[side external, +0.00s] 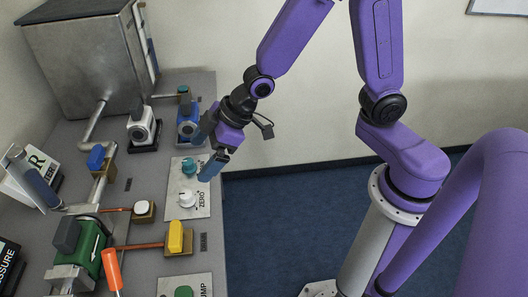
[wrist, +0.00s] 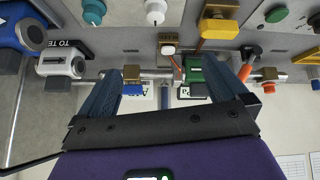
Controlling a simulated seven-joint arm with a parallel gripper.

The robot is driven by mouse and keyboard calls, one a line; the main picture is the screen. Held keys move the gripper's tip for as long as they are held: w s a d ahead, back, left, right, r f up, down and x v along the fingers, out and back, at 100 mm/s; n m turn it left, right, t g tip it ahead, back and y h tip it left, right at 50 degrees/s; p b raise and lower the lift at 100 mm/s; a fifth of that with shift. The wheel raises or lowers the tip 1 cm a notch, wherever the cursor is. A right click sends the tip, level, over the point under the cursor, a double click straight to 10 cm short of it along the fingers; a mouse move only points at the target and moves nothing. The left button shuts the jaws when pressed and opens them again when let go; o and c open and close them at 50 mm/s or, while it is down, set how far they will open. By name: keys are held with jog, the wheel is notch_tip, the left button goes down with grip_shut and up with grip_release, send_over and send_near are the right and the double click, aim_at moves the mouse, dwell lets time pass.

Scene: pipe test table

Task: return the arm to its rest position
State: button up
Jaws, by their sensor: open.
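My purple arm reaches in from the right of the side external view, its wrist hanging over the right edge of the grey table (side external: 150,185). My gripper (side external: 204,155) has two blue fingers, which are apart and empty. It is above the ZERO panel (side external: 200,205), close to the teal knob (side external: 189,166) in the picture; I cannot tell the exact gap. In the wrist view my gripper (wrist: 168,82) also shows open, with nothing between the fingers. There the teal knob (wrist: 94,10) and white knob (wrist: 156,10) are at the top edge.
A metal tank (side external: 95,65) stands at the back left. Valves, pipes, a green pump (side external: 88,247), a yellow handle (side external: 175,236) and an orange-handled tool (side external: 112,270) crowd the table.

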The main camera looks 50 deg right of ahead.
jog(key=s+d+r+g+h, duration=0.2)
jog(key=s+d, duration=0.5)
jog(key=s, duration=0.4)
jog(key=s+d+r+n+g+h, duration=0.1)
jog(key=s+d+r+g+h, duration=0.2)
jog(key=s+d, duration=0.5)
jog(key=s, duration=0.3)
jog(key=shift+s, duration=0.3)
